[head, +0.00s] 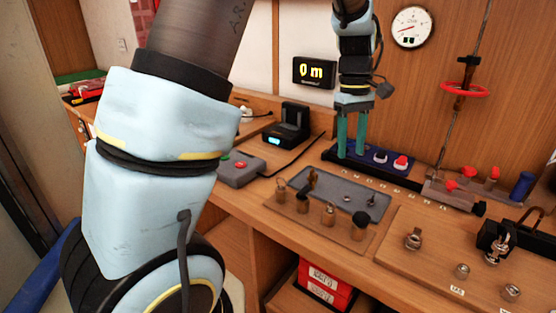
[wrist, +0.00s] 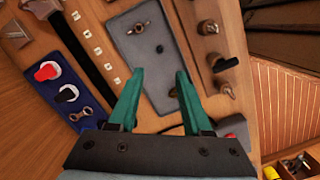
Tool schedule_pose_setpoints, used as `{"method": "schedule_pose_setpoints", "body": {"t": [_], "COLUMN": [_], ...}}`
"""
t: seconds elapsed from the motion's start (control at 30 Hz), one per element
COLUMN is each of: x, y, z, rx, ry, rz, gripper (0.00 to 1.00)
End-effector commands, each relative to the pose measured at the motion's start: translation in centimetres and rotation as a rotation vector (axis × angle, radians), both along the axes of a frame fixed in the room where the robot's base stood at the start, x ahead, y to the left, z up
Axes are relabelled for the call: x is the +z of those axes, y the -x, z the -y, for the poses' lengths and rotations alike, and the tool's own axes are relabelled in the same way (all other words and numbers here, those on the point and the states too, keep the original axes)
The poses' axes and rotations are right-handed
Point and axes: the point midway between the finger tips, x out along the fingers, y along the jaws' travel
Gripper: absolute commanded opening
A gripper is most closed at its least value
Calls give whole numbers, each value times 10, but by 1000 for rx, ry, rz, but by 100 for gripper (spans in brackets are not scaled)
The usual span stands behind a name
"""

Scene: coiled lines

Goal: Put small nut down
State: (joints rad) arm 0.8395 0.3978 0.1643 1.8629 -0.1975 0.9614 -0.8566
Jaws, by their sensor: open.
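My gripper (head: 351,152) has two green fingers that stand apart with nothing between them. It hangs above the back of the bench, near the dark blue panel with red and white-topped knobs. In the wrist view my open gripper (wrist: 156,80) reaches over the front part of the grey tray (wrist: 132,65). A small dark round piece (wrist: 159,48) lies on this tray, beyond the fingertips and apart from them. It may be the small nut, but it is too small to be sure. The grey tray also shows in the head view (head: 320,190).
Several metal-and-wood pegs stand on the wooden board (head: 300,221) before the tray. The dark blue panel (wrist: 58,78) lies left of my fingers in the wrist view. Metal fittings (head: 413,239) occupy the right-hand board.

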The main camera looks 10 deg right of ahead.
Motion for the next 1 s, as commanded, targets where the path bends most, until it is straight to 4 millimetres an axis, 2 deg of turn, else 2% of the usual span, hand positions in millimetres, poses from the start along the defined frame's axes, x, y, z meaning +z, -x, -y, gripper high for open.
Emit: {"method": "schedule_pose_setpoints", "body": {"t": [0.07,0.17,0.37,0.4,0.5,0.6,0.7,0.8,1.0], "x": [-1,-3,-14,-16,-23,-30,-35,-38,-40], "y": [-2,-9,-14,-12,1,16,32,43,49], "z": [-8,-36,-138,-159,-208,-245,-272,-287,-295], "rx": [-3,-18,-116,-141,-208,-274,-327,-364,-389], "ry": [2,11,31,31,25,12,-3,-16,-23], "rz": [4,21,101,120,165,205,232,249,259], "gripper": [49,49,49,49,49,49,49,49,49]}}
